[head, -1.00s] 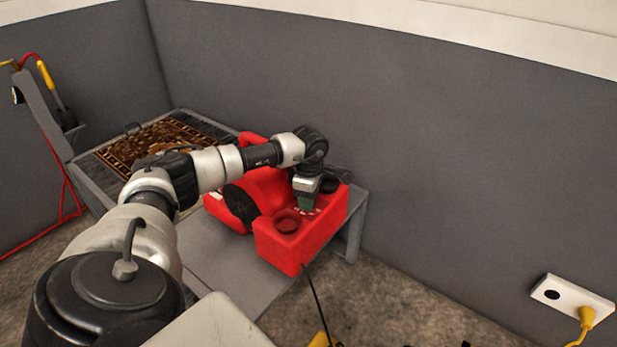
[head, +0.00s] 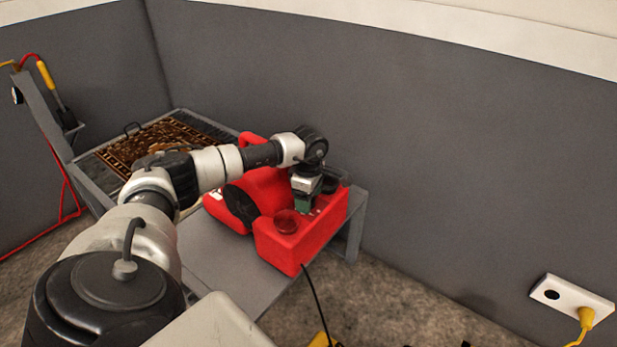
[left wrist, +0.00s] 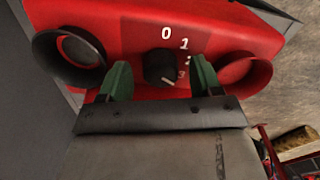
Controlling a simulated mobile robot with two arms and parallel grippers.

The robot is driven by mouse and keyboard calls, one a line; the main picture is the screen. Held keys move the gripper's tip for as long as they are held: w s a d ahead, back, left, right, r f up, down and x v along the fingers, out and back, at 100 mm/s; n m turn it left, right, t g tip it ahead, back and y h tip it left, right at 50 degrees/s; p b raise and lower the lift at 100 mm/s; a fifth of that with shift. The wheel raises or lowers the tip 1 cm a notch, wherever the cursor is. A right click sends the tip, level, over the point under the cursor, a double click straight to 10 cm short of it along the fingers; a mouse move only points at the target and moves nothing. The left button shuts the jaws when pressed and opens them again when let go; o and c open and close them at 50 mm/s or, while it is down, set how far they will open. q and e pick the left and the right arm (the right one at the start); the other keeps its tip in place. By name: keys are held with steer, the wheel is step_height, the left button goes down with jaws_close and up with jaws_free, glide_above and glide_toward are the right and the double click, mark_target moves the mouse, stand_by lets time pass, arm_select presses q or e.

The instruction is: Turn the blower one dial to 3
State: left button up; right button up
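The blower (head: 290,242) is red and stands on a grey bench. In the left wrist view its panel has a round black dial (left wrist: 159,66) beside printed white marks, with 0 at top, 1 below it, a partly hidden mark, then 3. A pale mark on the dial's lower right edge lies near the 3. My left gripper (head: 302,203) is over the panel. In the left wrist view the left gripper (left wrist: 160,72) has its green fingers apart, one on each side of the dial, with gaps between. The right gripper is out of view.
A black round cup (left wrist: 70,55) and a red round cup (left wrist: 243,75) flank the dial on the panel. A patterned rug (head: 165,143) lies behind on the left. A white socket (head: 570,300) with a yellow plug is on the right wall.

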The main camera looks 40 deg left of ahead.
arm_select(q)
steer(key=shift+r, duration=0.2)
step_height(320, 180, up, 2)
steer(key=shift+r+p, duration=0.2)
steer(key=shift+p, duration=0.2)
step_height(320, 180, up, 8)
steer(key=p, duration=0.1)
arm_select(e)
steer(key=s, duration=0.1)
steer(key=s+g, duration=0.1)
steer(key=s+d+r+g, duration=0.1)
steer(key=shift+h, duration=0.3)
